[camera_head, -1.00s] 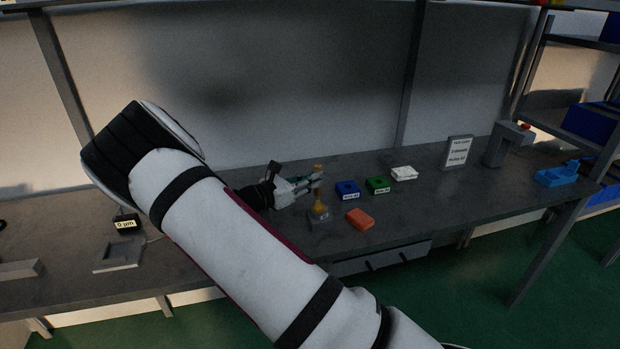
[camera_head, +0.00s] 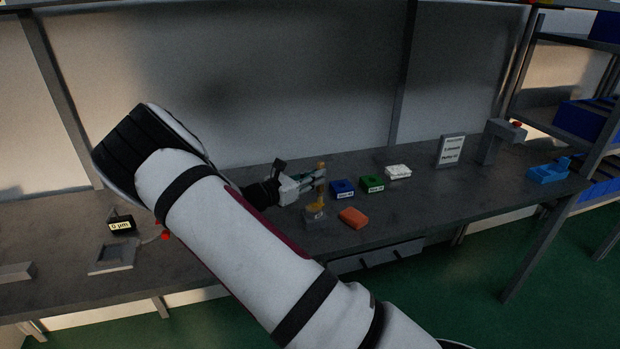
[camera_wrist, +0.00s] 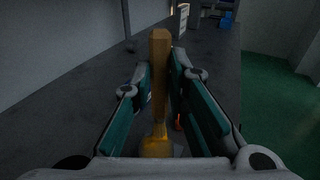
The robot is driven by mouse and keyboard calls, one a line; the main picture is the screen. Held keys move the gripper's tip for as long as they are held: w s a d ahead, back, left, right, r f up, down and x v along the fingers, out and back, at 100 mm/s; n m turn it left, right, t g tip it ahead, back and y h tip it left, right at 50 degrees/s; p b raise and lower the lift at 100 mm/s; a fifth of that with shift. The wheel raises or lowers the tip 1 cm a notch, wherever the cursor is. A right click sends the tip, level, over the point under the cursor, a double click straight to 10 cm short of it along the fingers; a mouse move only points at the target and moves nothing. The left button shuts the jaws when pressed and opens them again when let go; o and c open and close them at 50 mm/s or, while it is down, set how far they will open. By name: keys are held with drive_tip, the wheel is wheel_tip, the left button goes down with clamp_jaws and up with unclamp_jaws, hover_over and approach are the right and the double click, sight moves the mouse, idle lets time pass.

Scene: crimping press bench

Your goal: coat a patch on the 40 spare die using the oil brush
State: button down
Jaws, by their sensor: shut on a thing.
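The oil brush has a tan wooden handle (camera_wrist: 160,62) and a yellow lower part (camera_wrist: 155,143). It stands roughly upright, its handle top (camera_head: 321,166) showing above my fingers in the head view. My gripper (camera_head: 318,178) is shut on the handle, with one finger on each side in the wrist view. The brush's lower end is over or in a small grey holder (camera_head: 314,216); I cannot tell whether it is clear of it. A blue block (camera_head: 342,188) and a green block (camera_head: 372,183) with small labels sit to the right. I cannot read which is the 40 die.
An orange block (camera_head: 353,218) lies right of the holder. A white labelled block (camera_head: 398,172), a sign (camera_head: 450,151), a grey press (camera_head: 496,142) and a blue tray (camera_head: 548,174) stand farther right. A gauge reading 0 µm (camera_head: 121,225) and a grey tray (camera_head: 111,257) are at left.

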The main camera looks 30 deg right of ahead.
drive_tip(key=shift+f, duration=0.1)
idle(1.1)
wheel_tip(320, 180, up, 6)
drive_tip(key=p, duration=0.1)
drive_tip(key=shift+p, duration=0.35)
idle(0.5)
wheel_tip(320, 180, up, 3)
drive_tip(key=shift+p, duration=0.3)
idle(0.7)
